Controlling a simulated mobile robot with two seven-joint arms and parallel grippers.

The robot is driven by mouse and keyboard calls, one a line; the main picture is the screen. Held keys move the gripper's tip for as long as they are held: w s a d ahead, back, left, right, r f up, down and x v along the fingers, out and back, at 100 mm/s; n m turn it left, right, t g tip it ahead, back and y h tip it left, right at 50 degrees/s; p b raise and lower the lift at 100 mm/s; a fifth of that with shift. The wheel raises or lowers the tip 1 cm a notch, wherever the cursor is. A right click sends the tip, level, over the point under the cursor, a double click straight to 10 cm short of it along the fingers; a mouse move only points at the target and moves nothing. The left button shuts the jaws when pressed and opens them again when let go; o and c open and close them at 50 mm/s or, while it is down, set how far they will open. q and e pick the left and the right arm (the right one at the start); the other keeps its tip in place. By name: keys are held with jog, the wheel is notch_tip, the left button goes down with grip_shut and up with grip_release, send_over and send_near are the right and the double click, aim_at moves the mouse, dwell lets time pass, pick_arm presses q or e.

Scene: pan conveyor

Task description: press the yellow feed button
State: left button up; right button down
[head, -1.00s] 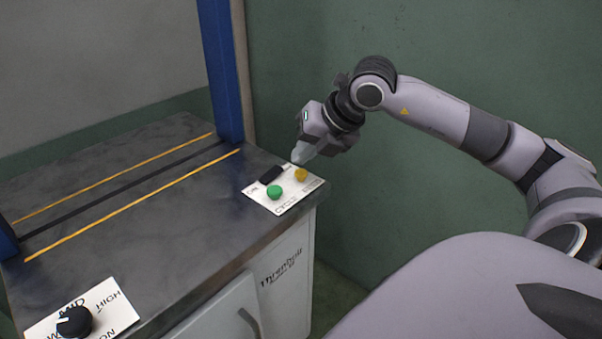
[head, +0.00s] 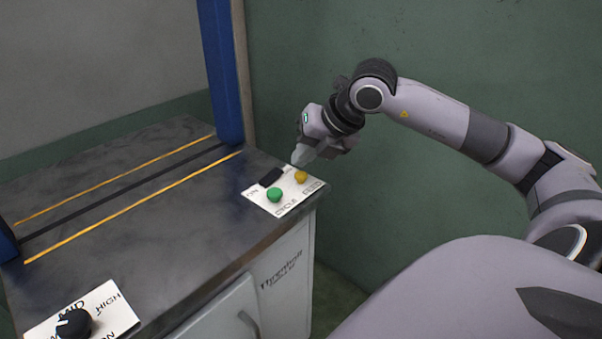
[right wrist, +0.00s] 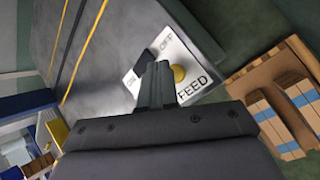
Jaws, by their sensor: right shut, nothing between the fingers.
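The yellow feed button (head: 300,176) sits on a white control plate (head: 285,208) at the right end of the counter. It also shows in the right wrist view (right wrist: 179,74), beside the word FEED. A green button (head: 275,194) and a black switch (head: 271,177) share the plate. My right gripper (head: 297,161) is shut and empty, just behind the yellow button. In the right wrist view its fingertips (right wrist: 156,68) appear left of the button, over the plate; I cannot tell whether they touch anything. The green button is hidden in the wrist view. My left gripper is not in view.
The dark counter (head: 150,240) carries two yellow lines and a blue post (head: 222,80). A black knob (head: 74,323) on another white plate is at front left. In the right wrist view, wooden pallets with boxes (right wrist: 285,100) stand right of the counter.

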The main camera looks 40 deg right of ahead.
jog(key=shift+f, duration=0.15)
dwell(0.6)
jog(key=shift+f+b, duration=0.25)
jog(key=shift+b, duration=0.2)
jog(key=shift+f, duration=0.15)
